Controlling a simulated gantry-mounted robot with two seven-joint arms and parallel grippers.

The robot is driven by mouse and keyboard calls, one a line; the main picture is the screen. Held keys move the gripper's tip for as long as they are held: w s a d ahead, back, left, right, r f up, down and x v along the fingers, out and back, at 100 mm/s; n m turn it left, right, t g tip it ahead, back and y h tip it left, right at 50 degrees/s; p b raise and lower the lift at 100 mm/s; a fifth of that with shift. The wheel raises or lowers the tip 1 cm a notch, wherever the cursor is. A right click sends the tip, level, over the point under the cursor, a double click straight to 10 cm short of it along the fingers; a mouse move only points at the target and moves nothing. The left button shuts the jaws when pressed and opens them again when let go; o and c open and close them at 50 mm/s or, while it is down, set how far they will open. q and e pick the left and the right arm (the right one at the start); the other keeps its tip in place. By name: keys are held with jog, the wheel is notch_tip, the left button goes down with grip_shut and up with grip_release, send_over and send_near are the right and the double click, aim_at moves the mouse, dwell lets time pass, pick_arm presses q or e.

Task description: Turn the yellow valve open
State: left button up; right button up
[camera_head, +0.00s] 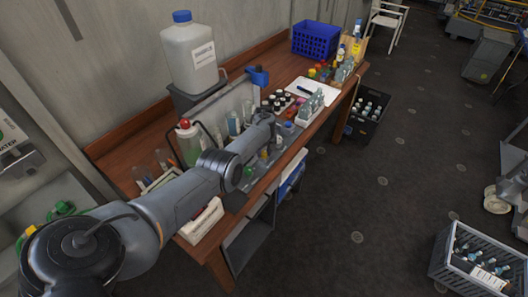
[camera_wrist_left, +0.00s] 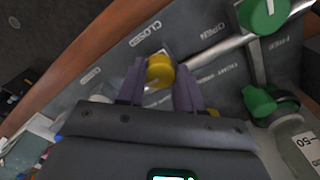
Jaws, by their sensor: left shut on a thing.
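The yellow valve (camera_wrist_left: 160,71) shows in the left wrist view as a round yellow knob in front of a grey panel (camera_wrist_left: 215,60) with white lettering, including "CLOSED". My left gripper (camera_wrist_left: 161,85) has its two purple fingers on either side of the knob and is shut on it. In the head view my left arm reaches over the bench, and the gripper (camera_head: 264,128) is small there, among bench items. The yellow valve cannot be made out in the head view. My right gripper is in neither view.
Green knobs (camera_wrist_left: 263,15) and a bottle (camera_wrist_left: 300,140) are close on the right in the wrist view. The wooden bench (camera_head: 285,70) holds a large white jug (camera_head: 190,58), a blue basket (camera_head: 315,39) and small bottles. Floor (camera_head: 400,170) to the right is mostly clear.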

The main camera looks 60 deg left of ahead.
aim_at(264, 152)
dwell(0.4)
pick_arm(q)
jog(key=o, duration=1)
jog(key=shift+o, duration=0.2)
jog(key=shift+r+p, duration=0.4)
jog(key=shift+r, duration=0.2)
notch_tip(264, 152, up, 10)
jog(key=p, duration=0.3)
jog(key=shift+f, duration=0.15)
